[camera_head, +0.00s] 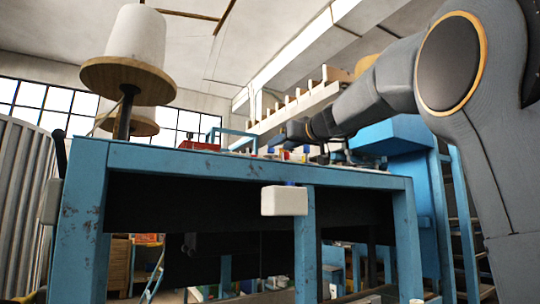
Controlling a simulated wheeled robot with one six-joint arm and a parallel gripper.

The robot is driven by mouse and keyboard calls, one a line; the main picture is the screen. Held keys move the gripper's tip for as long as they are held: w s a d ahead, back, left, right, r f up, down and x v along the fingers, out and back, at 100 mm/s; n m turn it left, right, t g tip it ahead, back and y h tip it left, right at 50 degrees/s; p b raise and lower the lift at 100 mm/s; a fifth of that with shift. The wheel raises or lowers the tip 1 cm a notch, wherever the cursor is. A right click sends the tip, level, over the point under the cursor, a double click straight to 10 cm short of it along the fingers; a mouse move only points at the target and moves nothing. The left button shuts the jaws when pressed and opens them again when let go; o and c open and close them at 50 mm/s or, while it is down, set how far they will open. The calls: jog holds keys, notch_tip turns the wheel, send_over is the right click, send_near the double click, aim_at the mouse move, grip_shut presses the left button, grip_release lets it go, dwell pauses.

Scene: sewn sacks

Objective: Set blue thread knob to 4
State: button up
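My arm reaches in from the right, and its far end, with my gripper (292,131), is over the back part of the blue table (250,168). The fingers are too small and dark to tell open from shut. Small coloured parts (287,154), some red, yellow and white, show just above the table edge below my gripper. I cannot make out a blue thread knob or its number marks among them. The low view hides most of the tabletop.
A white thread cone (137,36) stands on a wooden disc (128,80) at the left. A red object (199,145) sits on the table. A white block (284,201) is at the table's front. A blue cabinet (395,136) stands at right.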

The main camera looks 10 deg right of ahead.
aim_at(271, 151)
jog(key=shift+p+x, duration=1.3)
jog(key=shift+x, duration=2.25)
grip_shut()
